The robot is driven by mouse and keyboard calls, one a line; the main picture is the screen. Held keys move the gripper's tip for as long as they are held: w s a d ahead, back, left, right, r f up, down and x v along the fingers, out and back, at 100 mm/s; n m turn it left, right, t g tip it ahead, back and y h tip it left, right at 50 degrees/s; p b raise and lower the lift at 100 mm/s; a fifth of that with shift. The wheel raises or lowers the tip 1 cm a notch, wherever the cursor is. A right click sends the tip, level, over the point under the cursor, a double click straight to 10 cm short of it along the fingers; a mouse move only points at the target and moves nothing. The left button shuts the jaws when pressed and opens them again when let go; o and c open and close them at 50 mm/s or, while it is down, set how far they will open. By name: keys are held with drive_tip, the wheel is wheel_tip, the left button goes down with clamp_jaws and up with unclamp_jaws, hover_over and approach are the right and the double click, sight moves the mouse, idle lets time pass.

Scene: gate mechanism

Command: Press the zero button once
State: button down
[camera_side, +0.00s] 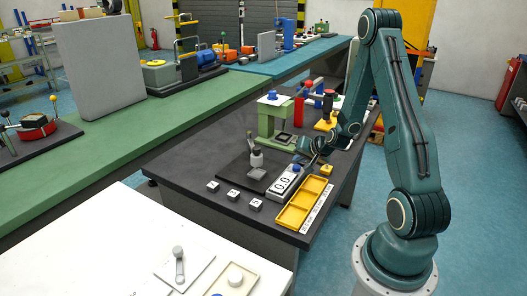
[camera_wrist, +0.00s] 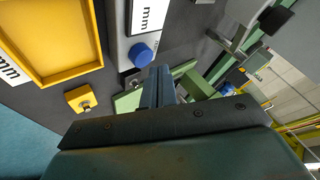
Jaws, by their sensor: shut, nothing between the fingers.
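The blue button (camera_wrist: 141,54) sits on the end of a light grey box (camera_wrist: 122,22) with a white display marked "mm". In the side view the grey box (camera_side: 283,187) lies on the dark table, its display reading about 0.0, with the blue button (camera_side: 296,168) at its far end. My gripper (camera_side: 301,155) is above the table just beyond the button. In the wrist view my fingers (camera_wrist: 158,84) are together and empty, close beside the button. I cannot tell if they touch it.
A yellow tray (camera_side: 281,217) lies right of the grey box, with a small yellow block (camera_side: 327,170) behind it. A green stand (camera_side: 267,122) rises beyond my gripper. A black plate (camera_side: 235,169) with a grey fixture lies to the left. Small blocks (camera_side: 232,194) stand at the front.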

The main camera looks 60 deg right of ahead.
sight(299, 168)
drive_tip(key=shift+r, duration=0.2)
drive_tip(key=shift+r, duration=2.35)
drive_tip(key=s+a+r+n+g+y, duration=0.1)
drive_tip(key=a+r+n+y, duration=0.2)
drive_tip(key=a+r+n, duration=0.95)
drive_tip(key=s+a+r+g, duration=0.1)
drive_tip(key=s+a+r, duration=0.3)
drive_tip(key=s+a, duration=0.4)
drive_tip(key=s+a+r+n, duration=0.1)
drive_tip(key=s+a+r, duration=0.3)
drive_tip(key=s+a, duration=0.4)
drive_tip(key=shift+a+g+y, duration=0.4)
drive_tip(key=shift+a, duration=0.3)
